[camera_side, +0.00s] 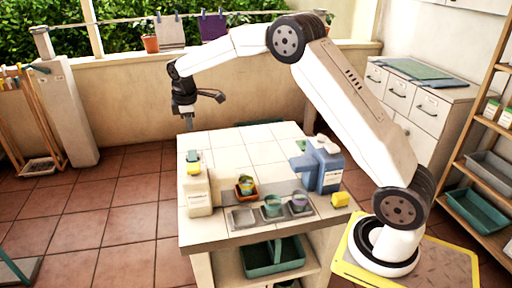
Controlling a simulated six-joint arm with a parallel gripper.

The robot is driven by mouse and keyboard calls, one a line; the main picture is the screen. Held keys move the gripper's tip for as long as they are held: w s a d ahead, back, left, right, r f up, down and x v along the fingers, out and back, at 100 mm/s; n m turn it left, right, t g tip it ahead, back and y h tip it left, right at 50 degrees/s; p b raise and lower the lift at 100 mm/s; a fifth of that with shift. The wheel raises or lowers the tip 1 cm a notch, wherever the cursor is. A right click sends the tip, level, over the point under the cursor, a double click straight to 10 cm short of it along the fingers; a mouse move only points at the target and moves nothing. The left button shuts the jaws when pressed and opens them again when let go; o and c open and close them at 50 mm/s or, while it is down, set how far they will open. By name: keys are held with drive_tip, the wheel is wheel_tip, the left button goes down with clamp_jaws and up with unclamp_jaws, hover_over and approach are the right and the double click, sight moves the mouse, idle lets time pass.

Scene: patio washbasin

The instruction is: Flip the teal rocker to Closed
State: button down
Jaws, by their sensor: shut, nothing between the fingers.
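A cream box (199,197) with a small label stands at the front left of the tiled table. A small teal part (193,156) and a yellow part (194,169) show at its top. The teal part may be the rocker, but it is too small to tell, and its position cannot be read. My gripper (187,122) hangs above the table's back left corner, pointing down. It is shut and empty, apart from the cream box and higher than it.
Small cups (272,205) in shallow trays stand at the table's front. The table's back left (230,146) is clear. A wooden shelf (481,125) stands far right.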

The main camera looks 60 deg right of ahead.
sight(194, 155)
drive_tip(key=f, duration=0.3)
drive_tip(key=w+d+f, duration=0.1)
drive_tip(key=f, duration=0.5)
drive_tip(key=shift+w+d+f, duration=0.2)
drive_tip(key=shift+d+f, duration=0.05)
drive_tip(key=shift+f, duration=0.15)
drive_tip(key=shift+w+d+f+g, duration=0.1)
drive_tip(key=shift+d+f+g, duration=0.05)
drive_tip(key=shift+f+g, duration=0.15)
drive_tip(key=shift+a, duration=0.2)
drive_tip(key=shift+s+a+r, duration=0.1)
drive_tip(key=shift+s+a, duration=0.4)
drive_tip(key=shift+s, duration=0.15)
drive_tip(key=shift+r, duration=0.2)
